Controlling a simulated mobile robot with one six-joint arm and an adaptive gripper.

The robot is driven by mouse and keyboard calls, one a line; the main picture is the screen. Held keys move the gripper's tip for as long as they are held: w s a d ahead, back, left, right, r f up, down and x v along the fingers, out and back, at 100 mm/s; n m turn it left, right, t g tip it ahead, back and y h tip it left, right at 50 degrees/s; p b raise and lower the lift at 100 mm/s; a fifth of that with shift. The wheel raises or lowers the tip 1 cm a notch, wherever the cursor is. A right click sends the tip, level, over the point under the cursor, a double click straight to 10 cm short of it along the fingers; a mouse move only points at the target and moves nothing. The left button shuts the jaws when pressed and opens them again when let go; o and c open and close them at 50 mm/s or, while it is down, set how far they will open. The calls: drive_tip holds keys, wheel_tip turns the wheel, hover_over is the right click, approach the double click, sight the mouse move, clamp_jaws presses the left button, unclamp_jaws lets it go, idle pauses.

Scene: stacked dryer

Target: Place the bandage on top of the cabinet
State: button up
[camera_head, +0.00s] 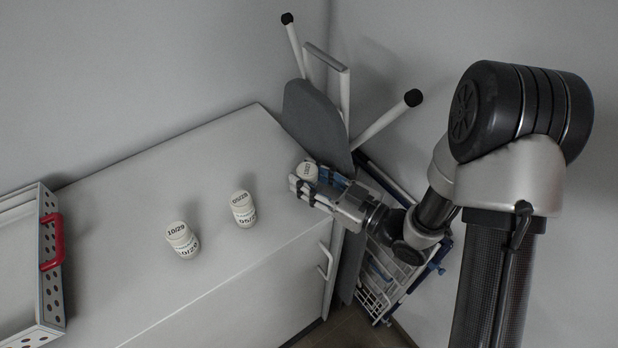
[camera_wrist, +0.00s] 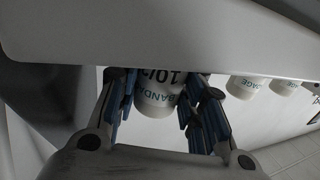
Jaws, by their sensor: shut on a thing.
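My gripper (camera_head: 312,184) is shut on a white bandage roll (camera_head: 307,170) with dark print. It holds the roll at the right end of the white cabinet top (camera_head: 225,145). I cannot tell whether the roll touches the surface. The wrist view shows the held bandage (camera_wrist: 157,100) between the blue-padded fingers (camera_wrist: 165,112), its upper part hidden by a pale panel. Two more bandage rolls stand upright on the cabinet, one marked 10/29 (camera_head: 182,240) and one marked 05/28 (camera_head: 243,209). Both also appear at the right in the wrist view.
A perforated white metal box with a red handle (camera_head: 52,241) sits at the cabinet's left. A grey folded board with black-tipped legs (camera_head: 318,118) leans at its right end. A white rack (camera_head: 378,285) is below my arm. The cabinet top's middle right is clear.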

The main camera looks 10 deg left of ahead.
drive_tip(key=shift+f, duration=0.1)
drive_tip(key=shift+f, duration=0.15)
drive_tip(key=o, duration=0.6)
drive_tip(key=shift+o, duration=0.2)
drive_tip(key=shift+r, duration=0.35)
drive_tip(key=v, duration=1.2)
drive_tip(key=shift+f, duration=0.2)
